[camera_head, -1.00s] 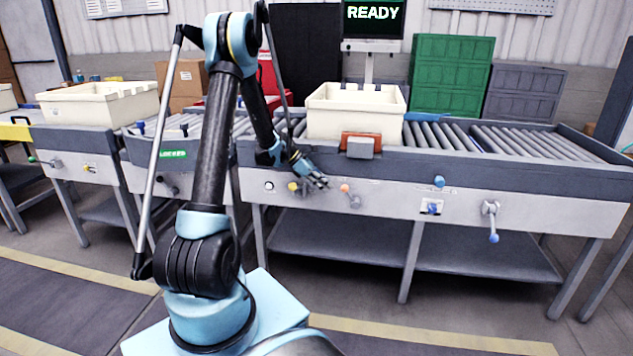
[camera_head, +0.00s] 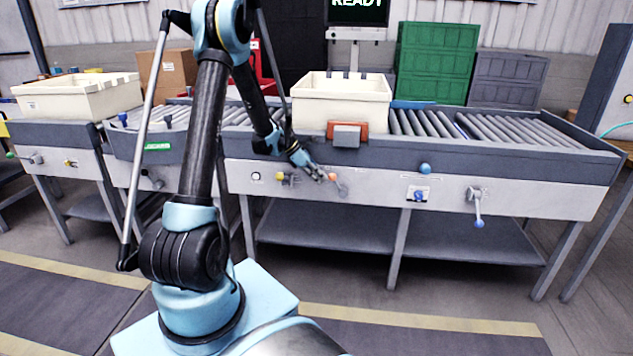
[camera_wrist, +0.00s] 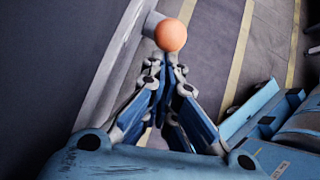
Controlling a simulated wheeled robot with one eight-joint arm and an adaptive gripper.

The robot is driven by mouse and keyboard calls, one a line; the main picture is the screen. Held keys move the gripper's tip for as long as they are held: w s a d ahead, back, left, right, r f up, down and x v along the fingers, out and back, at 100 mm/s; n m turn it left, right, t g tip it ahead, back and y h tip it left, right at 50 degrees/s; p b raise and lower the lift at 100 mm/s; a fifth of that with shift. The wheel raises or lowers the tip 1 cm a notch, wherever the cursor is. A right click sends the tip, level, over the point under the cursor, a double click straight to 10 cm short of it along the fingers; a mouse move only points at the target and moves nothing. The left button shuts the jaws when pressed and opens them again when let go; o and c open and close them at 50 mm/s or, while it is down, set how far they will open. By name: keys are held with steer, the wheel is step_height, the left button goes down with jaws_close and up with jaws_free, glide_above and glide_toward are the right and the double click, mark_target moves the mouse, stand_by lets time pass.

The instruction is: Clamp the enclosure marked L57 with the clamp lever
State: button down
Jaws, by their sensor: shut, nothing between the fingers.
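A cream enclosure (camera_head: 341,112) stands on the roller bench in the head view; I cannot read any L57 mark on it. An orange and grey block (camera_head: 348,136) sits at its front edge. A lever with an orange knob (camera_head: 333,178) is on the bench's front panel below. I cannot read its label. My gripper (camera_head: 320,175) is shut and empty at the left of this knob. In the wrist view the orange knob (camera_wrist: 171,35) is just beyond my shut fingertips (camera_wrist: 170,62); I cannot tell whether they touch.
A yellow-knobbed control (camera_head: 281,176) is left of my gripper. A blue knob (camera_head: 424,168) and a blue-tipped lever (camera_head: 477,208) are further right. Another cream bin (camera_head: 78,97) is at the left. A screen (camera_head: 359,10) reads READY. The floor before the bench is clear.

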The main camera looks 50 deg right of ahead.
steer(key=s+r, duration=0.1)
steer(key=s+d+r+t+y, duration=0.1)
steer(key=shift+d+r, duration=0.3)
steer(key=shift+r, duration=0.05)
steer(key=v, duration=0.6)
steer(key=s+v, duration=0.1)
steer(key=v, duration=0.2)
steer(key=shift+w+d+r, duration=0.1)
steer(key=shift+r, duration=0.4)
steer(key=shift+w, duration=0.2)
steer(key=w+a+f+g+h, duration=0.3)
steer(key=w+a+f+h, duration=0.1)
steer(key=w+a+f, duration=0.15)
steer(key=s+r+x, duration=0.1)
steer(key=x, duration=1.1)
steer(key=shift+s+d+r, duration=0.25)
steer(key=shift+d+r, duration=0.05)
